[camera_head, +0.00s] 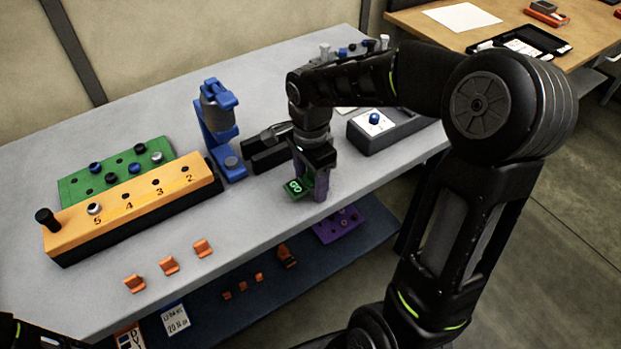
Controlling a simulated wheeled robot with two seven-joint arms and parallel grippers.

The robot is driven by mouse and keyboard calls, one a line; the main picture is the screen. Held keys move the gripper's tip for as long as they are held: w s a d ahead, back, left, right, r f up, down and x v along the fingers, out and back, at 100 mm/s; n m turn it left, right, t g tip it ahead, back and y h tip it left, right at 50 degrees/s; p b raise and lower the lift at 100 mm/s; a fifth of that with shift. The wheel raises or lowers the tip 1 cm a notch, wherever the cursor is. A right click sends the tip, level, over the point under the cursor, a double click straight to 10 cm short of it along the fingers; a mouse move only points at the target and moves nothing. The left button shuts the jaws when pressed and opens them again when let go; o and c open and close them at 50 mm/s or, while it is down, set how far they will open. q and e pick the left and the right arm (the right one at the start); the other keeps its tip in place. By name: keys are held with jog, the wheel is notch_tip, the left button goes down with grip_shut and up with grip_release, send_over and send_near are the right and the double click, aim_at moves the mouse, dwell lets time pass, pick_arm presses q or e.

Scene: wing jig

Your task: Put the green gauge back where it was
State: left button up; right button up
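The green gauge (294,188) shows as a small green piece with white lettering that reads like "GO". It is at the fingertips of my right gripper (312,182), over the front part of the grey table. A purple-grey finger stands right beside its right side, and part of the gauge runs up between the fingers. I cannot tell whether the fingers press on it or whether it touches the table. My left gripper is out of view; only a dark bit of my arm shows at the lower left corner.
A blue clamp-like stand (216,130) and a black block (268,150) stand left of my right gripper. A grey box with a blue knob (388,130) is to its right. An orange numbered block (130,205), a green board (75,188) and several orange clips (168,265) lie leftward.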

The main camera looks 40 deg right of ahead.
notch_tip(320, 180, up, 12)
jog(key=shift+r, duration=0.15)
dwell(0.7)
dwell(0.7)
